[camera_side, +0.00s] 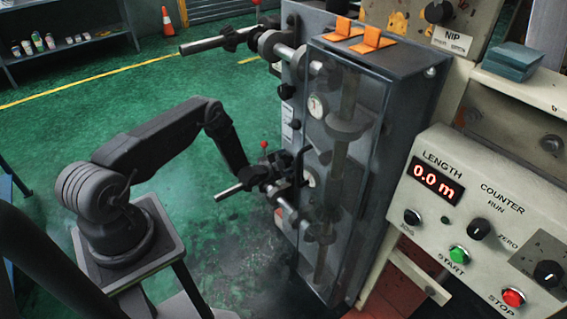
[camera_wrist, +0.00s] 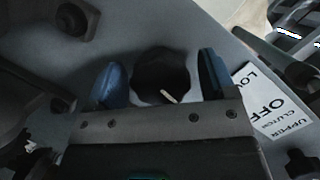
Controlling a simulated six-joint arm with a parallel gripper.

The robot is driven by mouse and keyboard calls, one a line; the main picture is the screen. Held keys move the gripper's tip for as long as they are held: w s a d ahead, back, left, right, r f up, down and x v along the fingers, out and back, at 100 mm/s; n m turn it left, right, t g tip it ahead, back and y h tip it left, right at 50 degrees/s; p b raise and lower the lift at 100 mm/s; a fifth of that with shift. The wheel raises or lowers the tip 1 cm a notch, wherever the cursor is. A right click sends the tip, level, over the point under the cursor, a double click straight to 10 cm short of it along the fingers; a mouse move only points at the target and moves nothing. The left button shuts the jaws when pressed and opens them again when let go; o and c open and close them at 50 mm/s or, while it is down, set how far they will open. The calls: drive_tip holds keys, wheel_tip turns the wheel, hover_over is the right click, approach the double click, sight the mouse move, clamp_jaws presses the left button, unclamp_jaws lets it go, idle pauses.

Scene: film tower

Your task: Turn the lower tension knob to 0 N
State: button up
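In the wrist view a round black knob (camera_wrist: 160,72) with a short pale pointer mark sits on the grey panel. No tension label or scale for it is readable. My gripper (camera_wrist: 161,84) has one blue fingertip at each side of this knob, with a narrow gap showing on both sides, so it is open and not clamped. In the side view my gripper (camera_side: 288,170) is at the lower part of the grey machine cabinet's left face. The knob between the fingers is hidden there by the gripper and the machine parts.
A white clutch label (camera_wrist: 268,106) reading OFF and UPPER lies right of the fingers. Another dark knob (camera_wrist: 75,19) is at upper left. In the side view, metal rollers (camera_side: 210,44) stick out from the cabinet (camera_side: 400,100). A LENGTH counter panel (camera_side: 470,215) reads 0.0 m.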

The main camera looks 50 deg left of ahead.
drive_tip(key=c, duration=0.8)
